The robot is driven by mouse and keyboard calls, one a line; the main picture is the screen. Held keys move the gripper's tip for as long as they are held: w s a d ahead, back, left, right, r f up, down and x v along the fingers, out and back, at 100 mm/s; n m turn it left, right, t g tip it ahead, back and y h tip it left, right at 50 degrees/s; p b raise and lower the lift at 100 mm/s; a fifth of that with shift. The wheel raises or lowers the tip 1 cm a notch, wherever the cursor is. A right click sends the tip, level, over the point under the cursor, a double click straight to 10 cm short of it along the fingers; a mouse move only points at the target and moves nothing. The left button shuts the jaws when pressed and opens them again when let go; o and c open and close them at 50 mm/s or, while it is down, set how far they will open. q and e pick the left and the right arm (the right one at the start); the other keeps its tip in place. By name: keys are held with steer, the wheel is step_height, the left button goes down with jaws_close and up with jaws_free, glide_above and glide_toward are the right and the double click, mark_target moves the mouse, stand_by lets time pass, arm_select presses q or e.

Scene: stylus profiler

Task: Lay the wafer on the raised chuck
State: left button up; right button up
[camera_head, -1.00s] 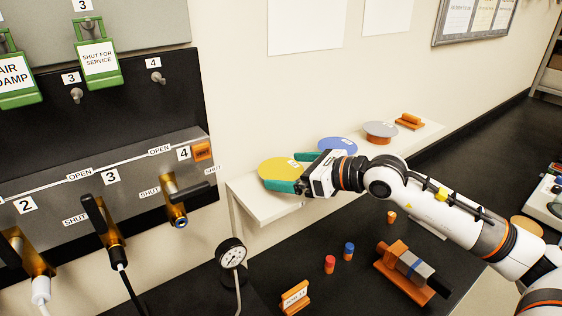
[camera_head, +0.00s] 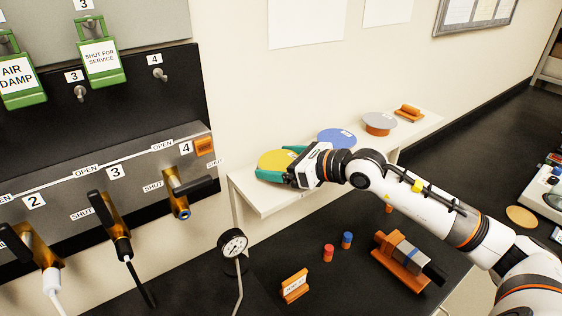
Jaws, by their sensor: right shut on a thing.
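A yellow disc (camera_head: 272,158), likely a wafer, is at the near left end of the white wall shelf. My right gripper (camera_head: 279,164) has its teal fingers on either side of the disc's near part and is shut on it; the gripper hides part of the disc. I cannot tell whether the disc is lifted. A blue disc (camera_head: 337,137) lies farther along the shelf. Beyond it a grey disc (camera_head: 380,118) sits on an orange round base. I cannot tell which thing is the raised chuck. My left gripper is out of view.
The white shelf (camera_head: 262,203) also bears an orange block (camera_head: 408,112). Below, the black bench holds a gauge (camera_head: 233,243), red (camera_head: 328,252) and blue (camera_head: 347,240) pegs, and an orange-and-grey device (camera_head: 402,262). A valve panel (camera_head: 110,187) stands at left.

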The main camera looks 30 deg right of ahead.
mark_target(281, 161)
steer(key=shift+r+b, duration=0.3)
steer(key=shift+r, duration=0.35)
step_height(281, 161, up, 9)
steer(key=shift+f+b, duration=0.1)
steer(key=shift+b, duration=1.05)
